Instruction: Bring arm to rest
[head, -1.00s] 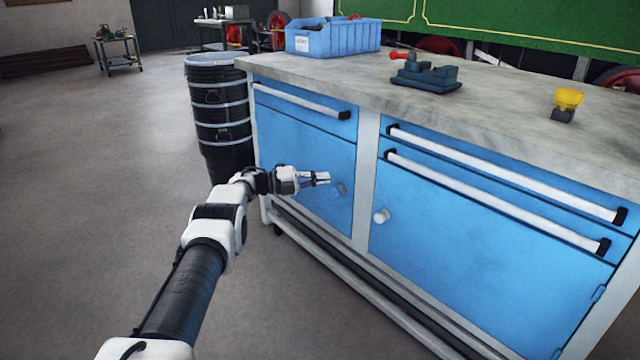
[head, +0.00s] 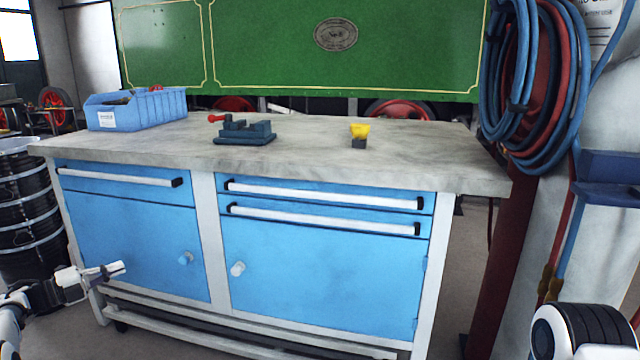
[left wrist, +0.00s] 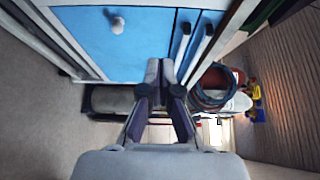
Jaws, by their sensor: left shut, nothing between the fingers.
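My left gripper (head: 118,268) is at the lower left in the head view, in front of the left blue door of the workbench (head: 130,245). Its fingers are closed together and empty. The left wrist view shows the same gripper (left wrist: 165,68), with its two fingers side by side and the blue cabinet front beyond them. Whether the gripper touches the door I cannot tell. A white and black part of my right arm shows at the lower right of the head view; the right gripper is not in view.
On the worktop (head: 420,160) are a blue bin (head: 135,108), a dark vise (head: 245,132) with a red handle and a yellow-topped item (head: 360,134). Black stacked drums (head: 25,215) stand at the left. Coiled hoses (head: 535,80) hang at the right by a red post (head: 495,270).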

